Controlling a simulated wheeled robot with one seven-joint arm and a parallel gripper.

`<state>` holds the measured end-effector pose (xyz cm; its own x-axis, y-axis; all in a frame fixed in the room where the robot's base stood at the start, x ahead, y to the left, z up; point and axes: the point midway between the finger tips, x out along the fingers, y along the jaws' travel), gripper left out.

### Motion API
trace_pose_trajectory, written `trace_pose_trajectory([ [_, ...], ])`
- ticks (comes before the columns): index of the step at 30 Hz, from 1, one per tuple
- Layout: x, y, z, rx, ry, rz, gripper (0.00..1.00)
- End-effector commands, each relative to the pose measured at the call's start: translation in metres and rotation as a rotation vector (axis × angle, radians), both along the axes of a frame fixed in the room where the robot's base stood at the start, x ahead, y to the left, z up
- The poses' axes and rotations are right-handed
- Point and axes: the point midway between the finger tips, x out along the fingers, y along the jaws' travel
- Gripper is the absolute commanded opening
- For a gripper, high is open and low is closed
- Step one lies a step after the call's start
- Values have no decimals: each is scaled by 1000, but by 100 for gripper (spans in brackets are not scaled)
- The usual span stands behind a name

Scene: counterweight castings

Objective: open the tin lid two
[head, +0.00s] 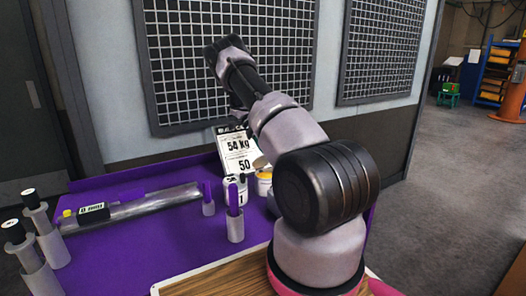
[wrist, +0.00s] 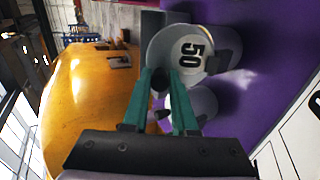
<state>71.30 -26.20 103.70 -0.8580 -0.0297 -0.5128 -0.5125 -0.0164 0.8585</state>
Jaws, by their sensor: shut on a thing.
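In the head view, a white tin marked 1 (head: 230,187) stands on the purple bench. A second tin with a yellow band (head: 264,186) stands to its right, partly hidden by my arm. A pale, tilted edge, seemingly its lid (head: 261,162), shows just above it. My gripper (wrist: 162,80) is hidden behind my arm in the head view. In the wrist view its teal fingers are closed on a small dark knob, seemingly the lid's. A large glossy yellow surface (wrist: 90,100) fills the left. A pale round face marked 50 (wrist: 180,52) lies beyond the fingertips.
On the purple bench (head: 115,262), a sign (head: 238,152) reading 54 kg and 50 stands behind the tins. Grey cylinders with purple pieces (head: 235,226) stand in front. A long metal bar (head: 150,205) lies left. Black-topped cylinders (head: 45,235) stand at far left.

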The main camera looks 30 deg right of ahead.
Motion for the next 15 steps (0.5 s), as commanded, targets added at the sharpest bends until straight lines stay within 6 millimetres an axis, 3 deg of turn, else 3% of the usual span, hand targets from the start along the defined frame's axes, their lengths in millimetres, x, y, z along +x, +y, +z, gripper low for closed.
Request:
trace_pose_trajectory([
  [15,6,1,-1,-2,133,0,0],
])
